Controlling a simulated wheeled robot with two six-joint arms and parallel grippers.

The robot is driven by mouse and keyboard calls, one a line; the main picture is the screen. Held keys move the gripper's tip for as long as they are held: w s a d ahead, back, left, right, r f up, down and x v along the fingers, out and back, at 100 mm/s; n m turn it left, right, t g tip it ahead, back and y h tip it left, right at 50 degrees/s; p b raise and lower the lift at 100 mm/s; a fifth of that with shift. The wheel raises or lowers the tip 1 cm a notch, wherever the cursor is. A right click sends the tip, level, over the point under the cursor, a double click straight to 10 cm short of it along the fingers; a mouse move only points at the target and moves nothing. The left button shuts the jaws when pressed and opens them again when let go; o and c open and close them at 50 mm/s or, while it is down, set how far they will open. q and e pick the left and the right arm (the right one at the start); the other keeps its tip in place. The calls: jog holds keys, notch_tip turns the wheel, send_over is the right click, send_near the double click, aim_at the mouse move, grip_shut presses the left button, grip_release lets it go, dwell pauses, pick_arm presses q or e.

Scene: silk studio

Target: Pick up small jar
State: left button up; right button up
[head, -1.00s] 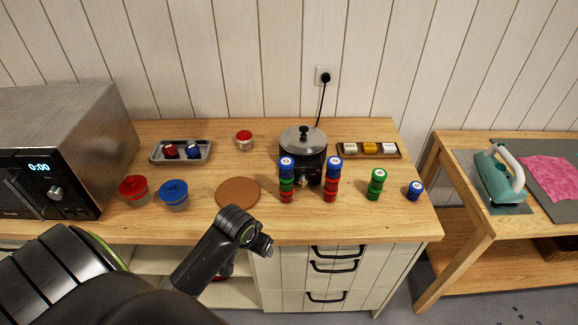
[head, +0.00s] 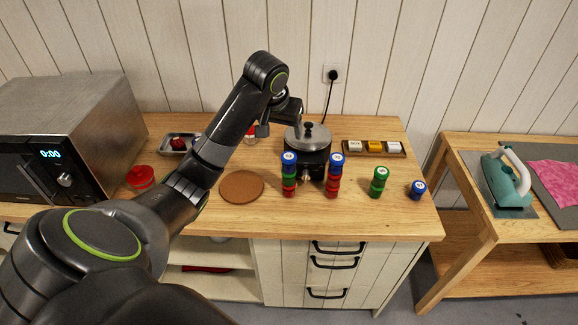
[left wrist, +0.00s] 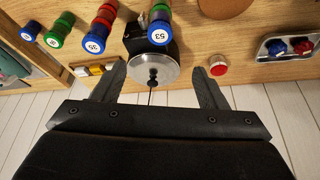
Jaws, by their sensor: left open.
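A small glass jar with a red lid (head: 250,132) stands at the back of the counter, partly hidden by my left arm in the head view. In the left wrist view its red lid (left wrist: 218,69) is just beyond one fingertip. My left gripper (head: 296,122) hangs over the back of the counter, beside and above the pot, to the right of the jar. In the left wrist view my left gripper (left wrist: 160,75) is open, with the pot's lid between the fingers and nothing held. My right gripper is not in view.
A dark pot with a steel lid (head: 306,138) stands right of the jar, with stacked coloured spools (head: 334,178) in front. A cork mat (head: 241,187) lies in front.

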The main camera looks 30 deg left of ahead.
pick_arm(q)
jog(key=b, duration=0.1)
send_near(288, 157)
jog(key=p+x, duration=0.1)
jog(key=x, duration=0.2)
jog(key=p+x, duration=0.1)
jog(key=x, duration=0.1)
jog(key=shift+w+a+f, duration=0.15)
jog(key=shift+w+f, duration=0.1)
jog(key=shift+w, duration=0.15)
jog(key=p+x, duration=0.1)
jog(key=x, duration=0.1)
jog(key=p+x, duration=0.1)
jog(key=x, duration=0.1)
jog(key=shift+s+f, duration=0.15)
jog(key=shift+s, duration=0.05)
jog(key=shift+x, duration=0.8)
jog(key=c, duration=1.1)
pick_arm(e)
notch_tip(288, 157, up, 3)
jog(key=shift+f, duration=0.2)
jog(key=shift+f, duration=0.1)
